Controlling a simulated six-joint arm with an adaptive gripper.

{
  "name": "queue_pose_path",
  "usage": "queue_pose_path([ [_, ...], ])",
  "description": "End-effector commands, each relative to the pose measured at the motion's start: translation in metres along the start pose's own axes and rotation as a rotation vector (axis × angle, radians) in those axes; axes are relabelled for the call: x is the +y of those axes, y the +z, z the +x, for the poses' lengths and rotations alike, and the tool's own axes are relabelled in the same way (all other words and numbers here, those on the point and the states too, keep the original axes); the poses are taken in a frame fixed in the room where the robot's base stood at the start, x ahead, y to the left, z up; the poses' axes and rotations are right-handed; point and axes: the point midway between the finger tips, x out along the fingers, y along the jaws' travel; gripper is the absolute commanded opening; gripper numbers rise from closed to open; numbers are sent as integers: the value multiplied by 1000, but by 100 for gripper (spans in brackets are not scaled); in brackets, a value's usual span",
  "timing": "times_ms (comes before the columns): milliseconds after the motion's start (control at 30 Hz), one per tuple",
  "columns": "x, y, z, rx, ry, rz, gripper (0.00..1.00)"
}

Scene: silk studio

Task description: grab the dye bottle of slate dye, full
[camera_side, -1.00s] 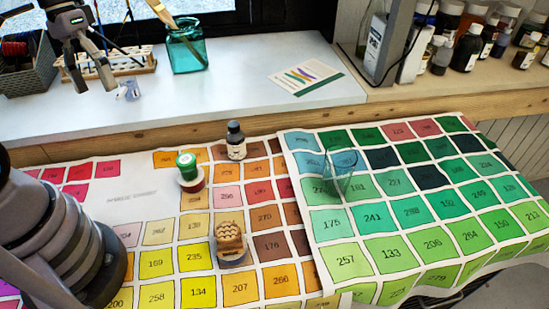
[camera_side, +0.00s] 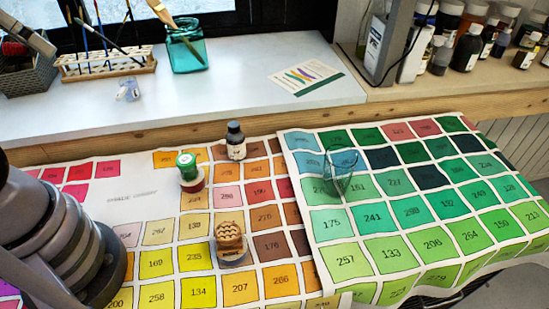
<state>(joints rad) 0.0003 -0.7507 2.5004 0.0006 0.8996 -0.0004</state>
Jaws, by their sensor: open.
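A small bottle (camera_side: 236,143) with a dark cap and a pale label stands upright on the orange and brown part of the colour chart. It is the only such bottle on the chart, and its label is too small to read. Nothing touches the bottle.
A green-lidded jar (camera_side: 189,171) stands left of the bottle. A patterned wooden block (camera_side: 230,240) on a dish is in front. A clear teal glass (camera_side: 340,172) stands to the right. Several dark bottles (camera_side: 466,48) stand on the back right shelf.

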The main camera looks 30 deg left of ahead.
Motion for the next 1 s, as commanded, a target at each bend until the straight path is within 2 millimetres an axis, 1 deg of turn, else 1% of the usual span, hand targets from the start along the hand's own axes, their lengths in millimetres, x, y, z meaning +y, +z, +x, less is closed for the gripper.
queue_pose_path([
  [333, 0, 0, 0, -1, 0, 0, 76],
  [367, 0, 0, 0, -1, 0, 0, 73],
  [433, 0, 0, 0, -1, 0, 0, 64],
  [467, 0, 0, 0, -1, 0, 0, 62],
  [767, 0, -1, -1, 0, 0, 0, 62],
  [867, 0, -6, -10, 2, 0, 0, 62],
  [1000, 0, -20, -35, 4, 0, 0, 62],
])
